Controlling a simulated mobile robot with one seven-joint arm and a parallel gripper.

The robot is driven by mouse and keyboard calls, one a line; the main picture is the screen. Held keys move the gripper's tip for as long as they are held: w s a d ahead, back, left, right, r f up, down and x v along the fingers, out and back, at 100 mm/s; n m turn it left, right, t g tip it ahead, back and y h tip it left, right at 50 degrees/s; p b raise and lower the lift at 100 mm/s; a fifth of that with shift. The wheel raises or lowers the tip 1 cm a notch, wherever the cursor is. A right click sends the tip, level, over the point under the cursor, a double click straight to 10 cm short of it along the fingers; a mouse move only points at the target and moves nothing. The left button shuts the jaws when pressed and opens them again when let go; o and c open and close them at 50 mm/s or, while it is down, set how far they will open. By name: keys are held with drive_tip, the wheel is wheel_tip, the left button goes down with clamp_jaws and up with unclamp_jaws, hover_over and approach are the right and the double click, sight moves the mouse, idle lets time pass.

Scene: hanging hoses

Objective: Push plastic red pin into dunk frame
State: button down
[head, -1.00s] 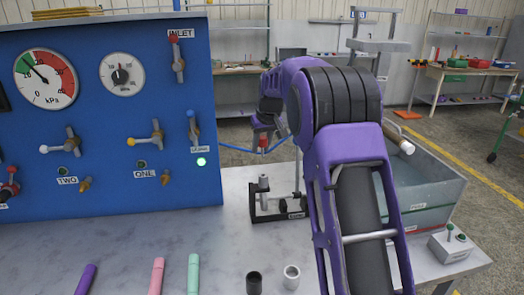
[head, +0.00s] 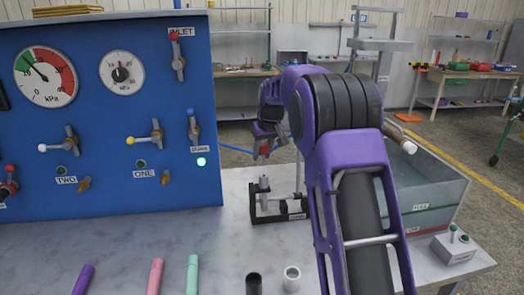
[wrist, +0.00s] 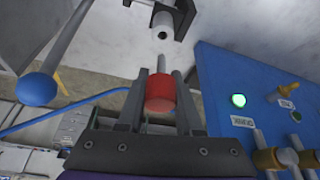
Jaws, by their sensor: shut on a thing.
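My gripper (wrist: 160,90) is shut on the red pin (wrist: 160,92), whose thin grey tip points away from the fingers. In the wrist view the tip lies just short of the holed white cylinder (wrist: 162,24) on the dunk frame's black bracket (wrist: 180,20), roughly in line with it, with a visible gap. In the head view the dunk frame (head: 258,214) stands on the bench right of the blue panel. My gripper (head: 265,134) is above it, partly hidden behind my arm, with the red pin (head: 264,148) pointing down.
The blue panel (head: 110,190), with valves and gauges, stands close at left. A blue-ball lever (wrist: 37,88) shows in the wrist view.

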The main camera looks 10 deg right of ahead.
sight(263, 156)
drive_tip(key=shift+f+b, duration=0.65)
drive_tip(key=shift+f, duration=0.85)
drive_tip(key=shift+f+b, duration=0.95)
drive_tip(key=shift+f, duration=1.2)
idle(0.7)
drive_tip(key=c, duration=0.5)
unclamp_jaws()
drive_tip(key=shift+r, duration=0.1)
drive_tip(key=p+v, duration=0.1)
drive_tip(key=v, duration=1.6)
drive_tip(key=shift+s+r, duration=0.1)
